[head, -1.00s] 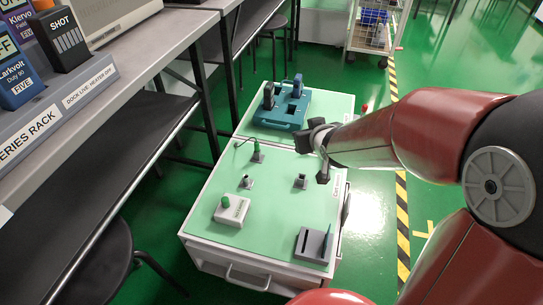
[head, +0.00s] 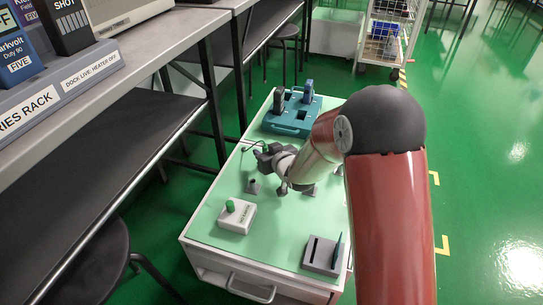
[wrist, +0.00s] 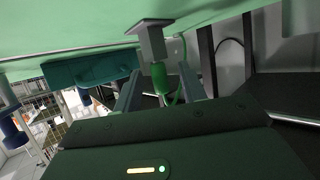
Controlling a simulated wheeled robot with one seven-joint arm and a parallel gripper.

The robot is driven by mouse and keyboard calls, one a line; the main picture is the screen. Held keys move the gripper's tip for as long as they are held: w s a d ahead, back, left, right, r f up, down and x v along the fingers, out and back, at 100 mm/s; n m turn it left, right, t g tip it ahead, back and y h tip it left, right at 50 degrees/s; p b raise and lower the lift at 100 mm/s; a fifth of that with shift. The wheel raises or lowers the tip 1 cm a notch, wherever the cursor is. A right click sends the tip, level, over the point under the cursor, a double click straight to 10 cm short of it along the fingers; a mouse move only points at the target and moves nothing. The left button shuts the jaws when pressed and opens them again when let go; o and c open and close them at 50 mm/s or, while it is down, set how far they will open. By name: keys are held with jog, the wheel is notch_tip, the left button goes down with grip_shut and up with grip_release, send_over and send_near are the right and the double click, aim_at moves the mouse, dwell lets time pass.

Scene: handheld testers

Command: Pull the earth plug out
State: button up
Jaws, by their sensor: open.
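The green earth plug (wrist: 160,78) sits in a small grey socket post (wrist: 152,42) on the mint-green cart top. Its green cable (wrist: 181,72) loops beside it. My gripper (wrist: 160,92) is open, with one finger on each side of the plug; I cannot tell whether either touches it. In the head view my gripper (head: 270,160) is low over the cart's far left part, and the plug is mostly hidden behind it, with a bit of green cable (head: 250,145) showing.
A teal carrier (head: 285,127) with dark testers stands behind my gripper. Nearer are a grey socket post (head: 252,187), a white box with a green knob (head: 237,217) and a grey slotted block (head: 322,256). A bench (head: 150,60) runs along the left.

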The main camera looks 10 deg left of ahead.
jog(key=shift+w+a+f, duration=0.2)
jog(key=shift+w+a, duration=0.15)
jog(key=shift+w, duration=0.05)
grip_shut()
